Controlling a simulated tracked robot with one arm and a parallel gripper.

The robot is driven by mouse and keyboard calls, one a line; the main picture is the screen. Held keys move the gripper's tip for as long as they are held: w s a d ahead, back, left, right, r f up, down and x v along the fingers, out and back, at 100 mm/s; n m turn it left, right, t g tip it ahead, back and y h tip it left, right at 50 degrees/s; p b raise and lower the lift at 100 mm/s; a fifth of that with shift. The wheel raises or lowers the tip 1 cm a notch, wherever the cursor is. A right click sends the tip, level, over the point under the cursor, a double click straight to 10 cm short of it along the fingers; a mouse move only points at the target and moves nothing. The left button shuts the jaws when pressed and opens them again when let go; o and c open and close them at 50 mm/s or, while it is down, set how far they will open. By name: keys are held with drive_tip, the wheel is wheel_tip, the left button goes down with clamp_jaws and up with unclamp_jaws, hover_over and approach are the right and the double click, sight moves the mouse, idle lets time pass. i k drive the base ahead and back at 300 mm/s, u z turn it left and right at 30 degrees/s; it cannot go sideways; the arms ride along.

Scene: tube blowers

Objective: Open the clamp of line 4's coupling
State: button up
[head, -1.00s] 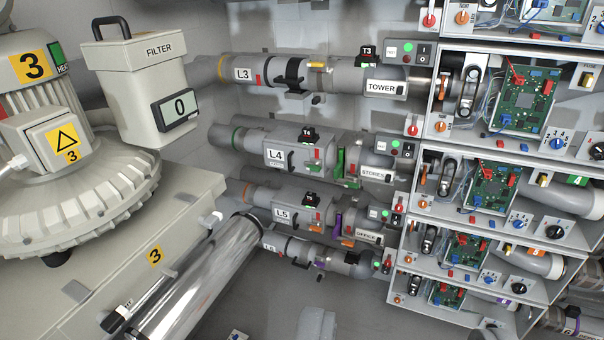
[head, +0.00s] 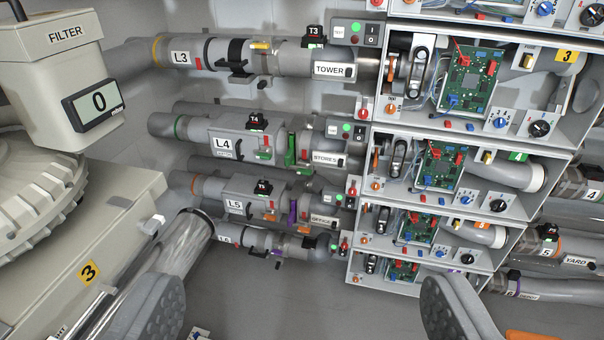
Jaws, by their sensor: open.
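Line 4's pipe (head: 228,147), labelled L4, runs across the middle left toward a label reading STORES (head: 326,158). A green clamp (head: 292,150) sits around the pipe between these two labels, with a part hanging below it. Whether the clamp's lever is open or closed I cannot tell. A black T4 tag (head: 257,122) stands on the pipe left of the clamp, with a small red part below it. My gripper (head: 308,298) shows two grey padded fingers spread wide at the bottom of the view. It is empty and well short of the clamp.
The L3 pipe (head: 182,57) runs above and the L5 pipe (head: 236,206) runs close below. A rack of open bays with circuit boards (head: 470,85) stands at the right. A filter unit (head: 65,75) and grey machine stand at the left.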

sight(305, 170)
drive_tip(key=k, duration=0.6)
drive_tip(key=z, duration=0.25)
drive_tip(key=i, duration=1.55)
drive_tip(key=u, duration=0.35)
